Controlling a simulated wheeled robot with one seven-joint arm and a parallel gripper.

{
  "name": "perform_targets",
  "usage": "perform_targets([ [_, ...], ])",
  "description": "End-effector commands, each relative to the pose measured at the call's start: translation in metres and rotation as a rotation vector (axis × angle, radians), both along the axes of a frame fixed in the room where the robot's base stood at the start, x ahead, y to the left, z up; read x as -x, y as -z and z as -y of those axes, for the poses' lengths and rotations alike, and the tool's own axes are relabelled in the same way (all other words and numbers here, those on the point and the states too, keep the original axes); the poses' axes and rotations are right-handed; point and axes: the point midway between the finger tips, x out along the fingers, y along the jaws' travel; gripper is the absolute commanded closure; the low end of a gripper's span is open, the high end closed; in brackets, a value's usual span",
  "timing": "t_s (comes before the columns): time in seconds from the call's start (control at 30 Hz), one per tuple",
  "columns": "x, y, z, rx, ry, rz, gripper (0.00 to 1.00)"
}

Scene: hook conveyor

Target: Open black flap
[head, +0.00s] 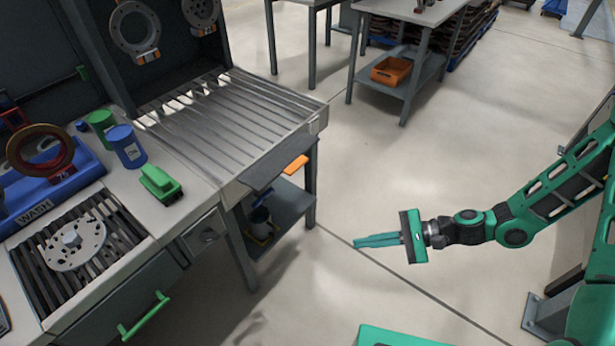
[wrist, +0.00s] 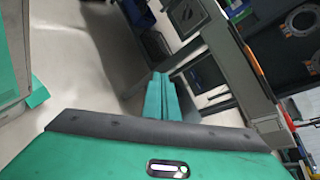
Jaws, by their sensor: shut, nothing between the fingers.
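A dark flap-like panel (head: 277,172) juts from the front edge of the slatted metal table in the head view. An orange tab (head: 296,165) is at its outer right end. I take this panel to be the black flap. My gripper (head: 358,242) is shut and empty, held out over open floor to the right of the panel and apart from it. Its green fingers lie together and point left. The shut fingers also show in the wrist view (wrist: 161,78), with the workbench tilted beyond them.
The slatted table (head: 225,120) joins a bench with a green drawer handle (head: 145,316), blue and green cans, and a green block (head: 160,184). A lower shelf (head: 280,214) sits under the panel. An orange bin (head: 391,70) is farther back. The floor between gripper and bench is clear.

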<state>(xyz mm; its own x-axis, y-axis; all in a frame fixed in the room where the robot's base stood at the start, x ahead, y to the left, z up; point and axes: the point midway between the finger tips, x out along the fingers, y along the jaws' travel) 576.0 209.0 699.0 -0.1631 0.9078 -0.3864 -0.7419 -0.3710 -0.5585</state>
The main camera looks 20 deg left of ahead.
Motion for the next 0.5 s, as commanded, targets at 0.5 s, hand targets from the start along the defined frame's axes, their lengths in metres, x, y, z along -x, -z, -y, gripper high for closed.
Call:
perform_targets([
  [0.5, -0.042, -0.021, -0.091, -0.466, 0.440, -0.426, 1.00],
])
